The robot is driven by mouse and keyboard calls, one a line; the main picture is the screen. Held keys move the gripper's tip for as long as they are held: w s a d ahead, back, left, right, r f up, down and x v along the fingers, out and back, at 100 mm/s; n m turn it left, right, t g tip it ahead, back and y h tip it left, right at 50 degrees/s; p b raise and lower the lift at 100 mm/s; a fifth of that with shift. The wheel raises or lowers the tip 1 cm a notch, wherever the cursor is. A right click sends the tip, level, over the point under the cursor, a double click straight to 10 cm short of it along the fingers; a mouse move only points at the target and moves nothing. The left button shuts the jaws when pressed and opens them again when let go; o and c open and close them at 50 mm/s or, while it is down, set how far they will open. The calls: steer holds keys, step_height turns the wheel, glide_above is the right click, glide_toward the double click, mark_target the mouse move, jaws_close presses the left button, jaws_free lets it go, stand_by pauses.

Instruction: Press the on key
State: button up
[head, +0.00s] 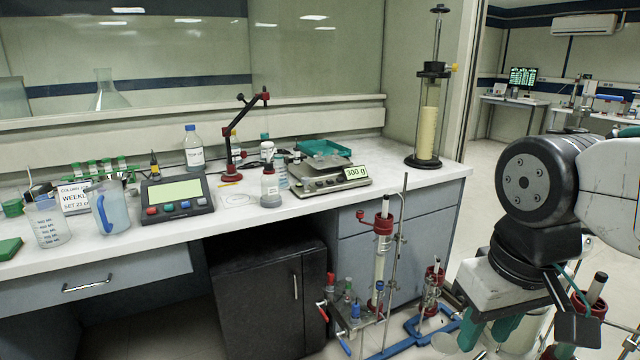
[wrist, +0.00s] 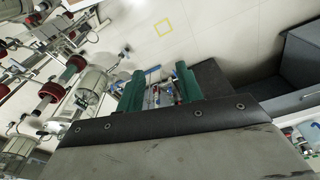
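A dark control box (head: 150,214) with a pale green screen (head: 177,192) and a row of coloured keys (head: 168,208) sits on the bench at left centre. My gripper (head: 488,332) is low at the right, in front of the bench and far from both. Its green fingers are apart with nothing held between them, also in the wrist view (wrist: 160,86).
A jointed red-and-black stand (head: 230,160) and bottles stand between box and balance. Column stands (head: 381,250) with rods rise from the floor before the bench.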

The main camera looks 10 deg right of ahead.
jaws_close()
stand_by(1.6)
